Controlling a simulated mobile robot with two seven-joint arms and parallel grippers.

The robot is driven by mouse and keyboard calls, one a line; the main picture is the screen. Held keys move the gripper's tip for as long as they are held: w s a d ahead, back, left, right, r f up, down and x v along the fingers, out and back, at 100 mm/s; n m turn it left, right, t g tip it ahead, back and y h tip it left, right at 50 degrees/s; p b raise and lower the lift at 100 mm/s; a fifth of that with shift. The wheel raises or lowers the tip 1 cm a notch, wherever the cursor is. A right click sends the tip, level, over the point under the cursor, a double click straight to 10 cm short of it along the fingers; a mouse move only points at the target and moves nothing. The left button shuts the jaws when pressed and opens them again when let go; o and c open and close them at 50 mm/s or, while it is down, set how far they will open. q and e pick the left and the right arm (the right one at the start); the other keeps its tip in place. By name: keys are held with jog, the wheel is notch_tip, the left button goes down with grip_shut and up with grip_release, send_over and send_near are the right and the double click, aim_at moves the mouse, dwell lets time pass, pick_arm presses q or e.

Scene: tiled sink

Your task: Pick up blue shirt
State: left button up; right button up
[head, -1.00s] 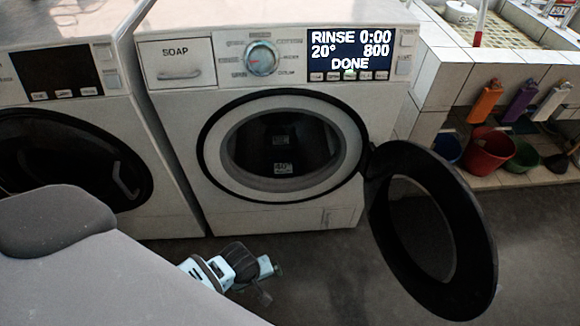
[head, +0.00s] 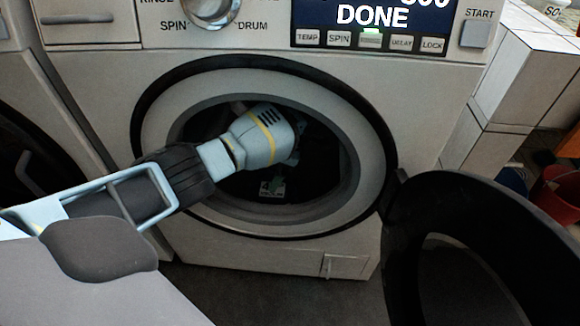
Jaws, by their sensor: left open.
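My left arm reaches in from the left, and my left gripper (head: 284,163) is inside the door opening of the washing machine (head: 421,112). The hand's light blue housing hides most of the fingers, and the gripper is open. The drum (head: 325,172) behind it is dark. I cannot make out a blue shirt in it; the hand and the shadow cover much of the inside. My right gripper is not in view.
The round black-rimmed door (head: 412,232) stands swung open to the right. Another machine (head: 32,78) stands close on the left. A tiled block (head: 535,65) and a red bucket (head: 558,195) are at the right. Grey floor (head: 290,290) shows below.

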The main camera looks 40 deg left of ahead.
aim_at(288, 192)
pick_arm(q)
jog(key=shift+w+a+f, duration=0.2)
jog(key=shift+w, duration=0.5)
jog(key=shift+w+r+b, duration=0.1)
jog(key=shift+w+b, duration=0.15)
jog(key=shift+b, duration=0.05)
jog(key=shift+a+r, duration=0.1)
jog(key=shift+r, duration=0.05)
jog(key=shift+s+f, duration=0.1)
jog(key=shift+f, duration=0.1)
jog(key=shift+b+x, duration=0.55)
jog(key=shift+x, duration=0.6)
jog(key=b+x, duration=0.1)
jog(key=x, duration=0.1)
jog(key=w+b+x, duration=0.1)
jog(key=b+x, duration=0.1)
jog(key=shift+s+f, duration=0.1)
jog(key=shift+f, duration=0.2)
jog(key=shift+s+a+f, duration=0.1)
jog(key=shift+f, duration=0.2)
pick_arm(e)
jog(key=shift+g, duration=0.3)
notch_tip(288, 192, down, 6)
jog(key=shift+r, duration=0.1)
